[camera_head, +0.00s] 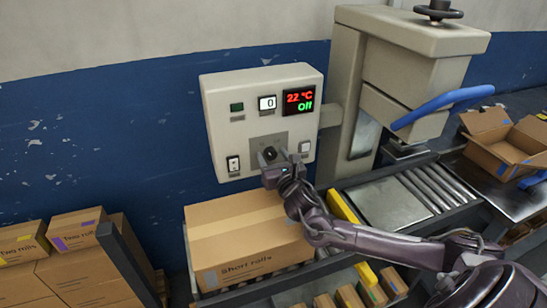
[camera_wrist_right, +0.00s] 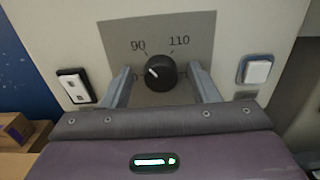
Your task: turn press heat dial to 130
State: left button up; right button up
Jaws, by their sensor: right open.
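The press heat dial (camera_wrist_right: 160,73) is a round black knob on a grey plate of the control box (camera_head: 217,100). In the right wrist view its white mark points up and left. The labels 90 and 110 show above it, and a label ending in 0 is partly hidden by the left finger. Labels at the right are hidden. In the head view the dial (camera_head: 270,153) shows just above my right gripper (camera_head: 271,163). My right gripper (camera_wrist_right: 163,76) is open, one finger on each side of the dial; I cannot tell whether they touch it. My left gripper is out of view.
The display (camera_head: 299,101) reads 22 °C and Off, beside a counter (camera_head: 267,103) at 0. A rocker switch (camera_wrist_right: 73,86) and a white button (camera_wrist_right: 256,71) flank the dial plate. A Short rolls carton (camera_head: 240,245) stands below, near my right arm.

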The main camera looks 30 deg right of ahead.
jog(key=c, duration=1)
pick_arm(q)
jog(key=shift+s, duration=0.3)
pick_arm(e)
jog(key=shift+o, duration=0.2)
